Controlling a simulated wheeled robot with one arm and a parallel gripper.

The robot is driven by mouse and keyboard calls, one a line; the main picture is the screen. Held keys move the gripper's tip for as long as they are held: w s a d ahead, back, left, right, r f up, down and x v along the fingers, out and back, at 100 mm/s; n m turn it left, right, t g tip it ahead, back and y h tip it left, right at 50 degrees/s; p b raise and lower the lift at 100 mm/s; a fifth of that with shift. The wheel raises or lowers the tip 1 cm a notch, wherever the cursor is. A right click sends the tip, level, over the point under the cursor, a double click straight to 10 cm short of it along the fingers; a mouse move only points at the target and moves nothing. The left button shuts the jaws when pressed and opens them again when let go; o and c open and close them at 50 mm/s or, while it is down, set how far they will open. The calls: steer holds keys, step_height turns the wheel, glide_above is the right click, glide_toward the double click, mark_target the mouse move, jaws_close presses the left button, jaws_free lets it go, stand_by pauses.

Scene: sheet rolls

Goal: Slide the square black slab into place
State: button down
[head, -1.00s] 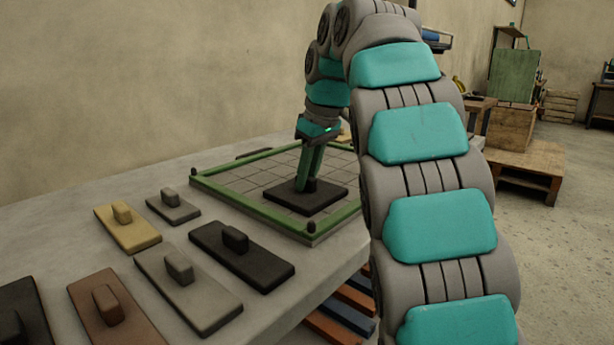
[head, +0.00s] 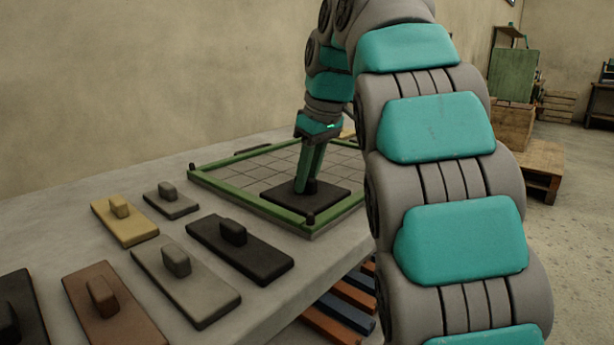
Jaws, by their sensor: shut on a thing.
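The square black slab (head: 330,196) lies inside the green-framed tray (head: 245,210), near its front corner, on the grey gridded floor of the tray. My gripper (head: 306,188) points down over the slab, shut on the knob at its middle. The slab looks flat and level; whether it rests fully on the tray floor I cannot tell. My arm covers the right part of the tray.
Several knobbed slabs lie on the table left of the tray: a long black one (head: 240,252), a grey one (head: 185,285), a tan one (head: 125,222), a small grey one (head: 171,203) and a brown one (head: 115,312). A dark peg (head: 309,219) stands at the tray's front corner.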

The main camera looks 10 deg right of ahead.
steer(key=shift+s+a, duration=0.1)
steer(key=shift+s, duration=0.3)
steer(key=c, duration=0.7)
jaws_free()
steer(key=shift+o, duration=0.2)
